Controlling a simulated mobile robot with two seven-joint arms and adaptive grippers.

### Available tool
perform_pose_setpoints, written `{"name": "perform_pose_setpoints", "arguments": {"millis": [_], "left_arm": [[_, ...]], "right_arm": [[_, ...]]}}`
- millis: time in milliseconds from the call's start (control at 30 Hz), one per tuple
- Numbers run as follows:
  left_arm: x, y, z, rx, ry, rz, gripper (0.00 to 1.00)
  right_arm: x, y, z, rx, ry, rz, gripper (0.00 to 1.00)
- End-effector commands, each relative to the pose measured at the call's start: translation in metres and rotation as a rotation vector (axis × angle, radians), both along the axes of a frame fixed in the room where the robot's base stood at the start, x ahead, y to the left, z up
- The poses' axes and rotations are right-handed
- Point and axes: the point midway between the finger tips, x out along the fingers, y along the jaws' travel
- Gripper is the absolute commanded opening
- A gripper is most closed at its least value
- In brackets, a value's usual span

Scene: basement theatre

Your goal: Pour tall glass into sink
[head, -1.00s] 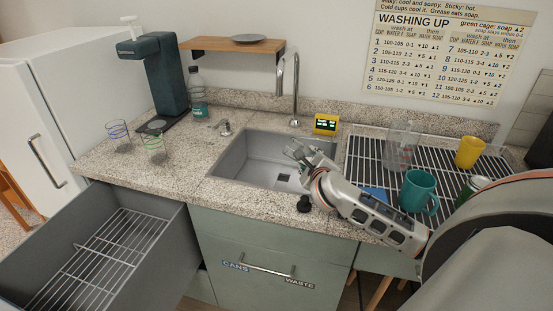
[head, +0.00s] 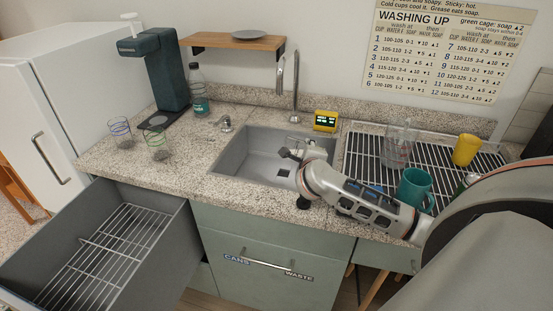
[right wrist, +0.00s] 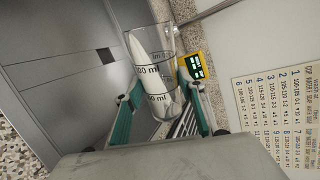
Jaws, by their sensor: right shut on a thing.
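My right gripper (head: 292,153) is over the right part of the sink (head: 240,160). In the right wrist view its fingers (right wrist: 163,108) are shut on a clear tall glass (right wrist: 158,65) with ml marks. A white shape shows inside or through the glass; I cannot tell which. The glass looks tilted, with the grey basin beside it. In the head view the glass is hard to make out by the gripper. I see no stream leaving it. My left gripper is not in view.
A drying rack (head: 360,160) holds a clear jug (head: 398,146), a teal mug (head: 414,188) and a yellow cup (head: 466,149). The tap (head: 296,90) rises behind the sink, beside a yellow display (head: 325,120). Two glasses (head: 122,133) stand left. A drawer (head: 110,250) is open.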

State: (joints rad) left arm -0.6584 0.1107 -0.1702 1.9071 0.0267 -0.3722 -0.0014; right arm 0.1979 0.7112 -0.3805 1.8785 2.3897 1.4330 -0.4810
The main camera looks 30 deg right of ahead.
Motion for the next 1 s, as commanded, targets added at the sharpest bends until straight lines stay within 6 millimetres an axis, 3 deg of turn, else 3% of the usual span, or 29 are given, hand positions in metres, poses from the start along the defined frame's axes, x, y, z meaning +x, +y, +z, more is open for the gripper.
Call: {"name": "perform_pose_setpoints", "arguments": {"millis": [1000], "left_arm": [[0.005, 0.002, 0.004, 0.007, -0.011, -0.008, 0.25]], "right_arm": [[0.007, 0.008, 0.013, -0.11, 0.091, 0.0, 0.09]]}}
